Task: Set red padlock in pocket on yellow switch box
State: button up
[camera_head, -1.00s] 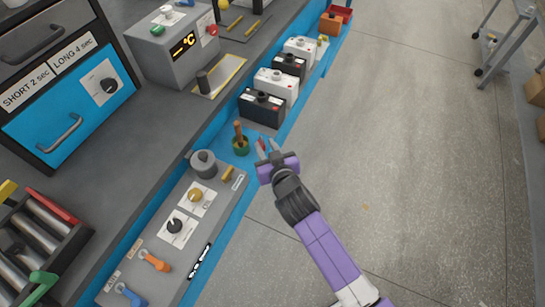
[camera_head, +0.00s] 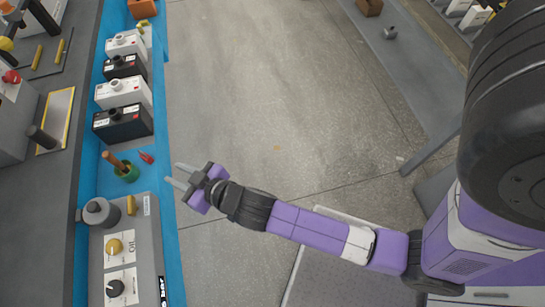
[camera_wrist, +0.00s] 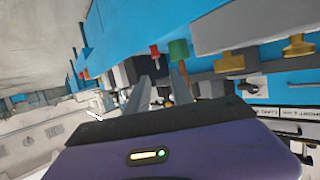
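A small red item (camera_head: 146,157), too small to identify surely as the padlock, lies on the blue bench strip. It also shows in the wrist view (camera_wrist: 155,50), beyond my fingertips. My gripper (camera_head: 178,175) is just right of the strip's edge, with its two fingers apart and nothing between them. In the wrist view my gripper (camera_wrist: 158,88) also shows parted fingers. No plainly yellow switch box is clear. A grey panel (camera_head: 145,268) at lower left carries a yellow knob (camera_head: 114,246) and a black knob. I cannot make out a pocket.
A green cup with a brown handle (camera_head: 125,171) stands left of the red item. A grey round pot (camera_head: 100,211) sits below it. The grey floor (camera_head: 300,110) is clear; a grey table (camera_head: 410,80) stands right.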

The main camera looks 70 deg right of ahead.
jog(key=s+a+r+y, duration=0.1)
jog(key=s+r+y, duration=0.1)
jog(key=s, duration=1.4)
jog(key=s+d+r+n+t, duration=0.1)
jog(key=s+r, duration=0.9)
jog(key=s, duration=0.2)
jog(key=shift+d+r+n, duration=0.15)
jog(key=shift+r+n, duration=0.15)
jog(key=o, duration=0.3)
jog(key=shift+s+r, duration=0.2)
jog(key=shift+r, duration=0.1)
jog(key=o, duration=0.3)
jog(key=shift+r, duration=0.1)
